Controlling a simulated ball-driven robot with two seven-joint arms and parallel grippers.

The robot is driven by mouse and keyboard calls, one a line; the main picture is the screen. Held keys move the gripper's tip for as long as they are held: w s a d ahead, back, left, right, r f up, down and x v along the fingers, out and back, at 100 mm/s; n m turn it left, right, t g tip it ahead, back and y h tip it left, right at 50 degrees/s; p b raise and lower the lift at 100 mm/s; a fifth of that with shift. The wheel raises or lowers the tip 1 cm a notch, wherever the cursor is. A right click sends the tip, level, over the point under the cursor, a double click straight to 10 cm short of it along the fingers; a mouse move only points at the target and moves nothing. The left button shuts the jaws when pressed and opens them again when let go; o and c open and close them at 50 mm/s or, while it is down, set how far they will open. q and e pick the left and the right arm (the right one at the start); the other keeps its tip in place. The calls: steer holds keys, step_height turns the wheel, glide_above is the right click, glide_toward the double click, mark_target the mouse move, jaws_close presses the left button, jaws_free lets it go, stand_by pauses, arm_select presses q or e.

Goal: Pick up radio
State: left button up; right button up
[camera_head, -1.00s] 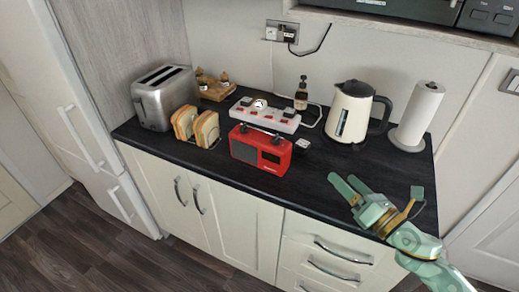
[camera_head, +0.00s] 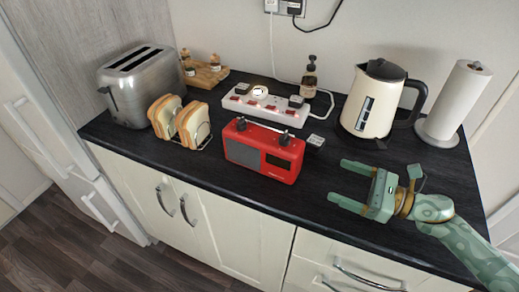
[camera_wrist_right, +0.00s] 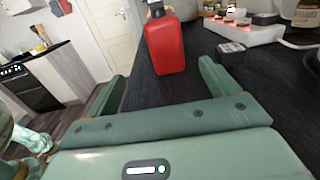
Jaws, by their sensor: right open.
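The red radio (camera_head: 262,150) stands upright on the dark worktop near its front edge, in the middle of the head view. It has a grey speaker grille and dark knobs on top. My right gripper (camera_head: 336,181) is open and empty, to the right of the radio, with its fingers pointing left towards it and a gap between. In the right wrist view the radio's narrow red side (camera_wrist_right: 165,45) shows ahead, between and beyond the two open fingers (camera_wrist_right: 160,85). My left gripper is in neither view.
A white power strip (camera_head: 268,106) lies behind the radio, with a small dark-and-white block (camera_head: 315,142) at its right. Bread slices in a rack (camera_head: 180,121) and a toaster (camera_head: 142,84) stand left. A kettle (camera_head: 372,101) and paper roll (camera_head: 457,100) stand at right.

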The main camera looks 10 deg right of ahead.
glide_toward(262, 151)
steer(key=w+a+f, duration=0.1)
steer(key=w, duration=0.1)
steer(key=w+a+f, duration=0.1)
steer(key=w, duration=0.1)
steer(key=w+a+f+p, duration=0.1)
steer(key=w, duration=0.1)
steer(key=shift+w+f, duration=0.25)
steer(key=shift+f, duration=0.15)
steer(key=shift+d, duration=0.1)
steer(key=c, duration=1.2)
steer(key=shift+r, duration=0.1)
steer(key=c, duration=0.3)
steer(key=shift+c, duration=0.2)
